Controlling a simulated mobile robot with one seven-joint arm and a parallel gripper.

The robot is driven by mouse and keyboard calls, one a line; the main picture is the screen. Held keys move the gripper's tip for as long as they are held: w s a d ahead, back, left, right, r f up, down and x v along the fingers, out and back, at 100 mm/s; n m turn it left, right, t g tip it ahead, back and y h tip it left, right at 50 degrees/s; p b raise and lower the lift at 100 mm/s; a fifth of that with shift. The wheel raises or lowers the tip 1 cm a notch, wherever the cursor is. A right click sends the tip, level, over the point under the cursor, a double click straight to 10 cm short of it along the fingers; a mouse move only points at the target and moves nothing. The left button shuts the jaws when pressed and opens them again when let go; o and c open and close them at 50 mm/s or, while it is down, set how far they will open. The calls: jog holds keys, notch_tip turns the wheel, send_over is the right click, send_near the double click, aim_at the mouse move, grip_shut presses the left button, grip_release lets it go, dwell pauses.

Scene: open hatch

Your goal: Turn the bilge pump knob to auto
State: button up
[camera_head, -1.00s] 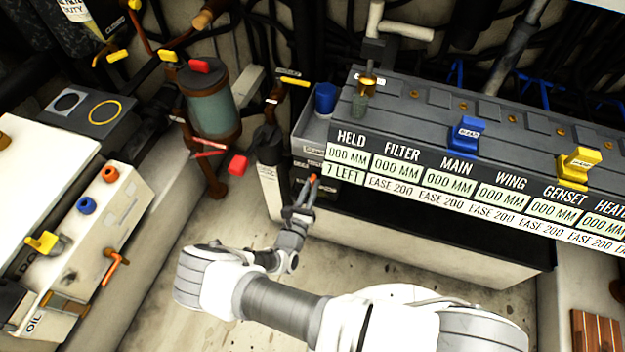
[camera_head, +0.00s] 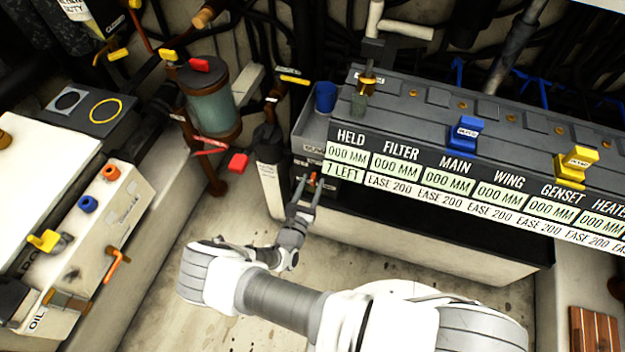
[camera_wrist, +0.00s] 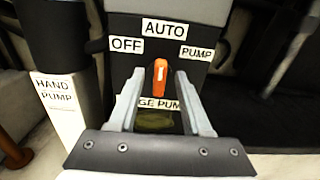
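The bilge pump knob (camera_wrist: 160,77) is a small orange lever with a white mark on a dark panel (camera_wrist: 120,66). It stands upright in the wrist view, its top towards the AUTO label (camera_wrist: 164,29). The OFF label (camera_wrist: 127,45) is to its upper left and the PUMP label (camera_wrist: 197,53) to its upper right. My gripper (camera_wrist: 160,75) is open, with one finger on each side of the knob and a visible gap on both sides. In the head view, the gripper (camera_head: 309,184) is at the small orange knob (camera_head: 313,179), low on the grey unit's left end.
The long grey unit (camera_head: 440,120) with labels and blue and yellow levers extends to the right. A red handle (camera_head: 238,163) sticks out to the left. Pale floor (camera_head: 190,290) is clear below.

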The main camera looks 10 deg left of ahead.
jog(key=shift+s, duration=0.1)
dwell(0.3)
jog(key=s+p, duration=0.1)
jog(key=s, duration=0.8)
jog(key=shift+a, duration=0.4)
dwell(2.4)
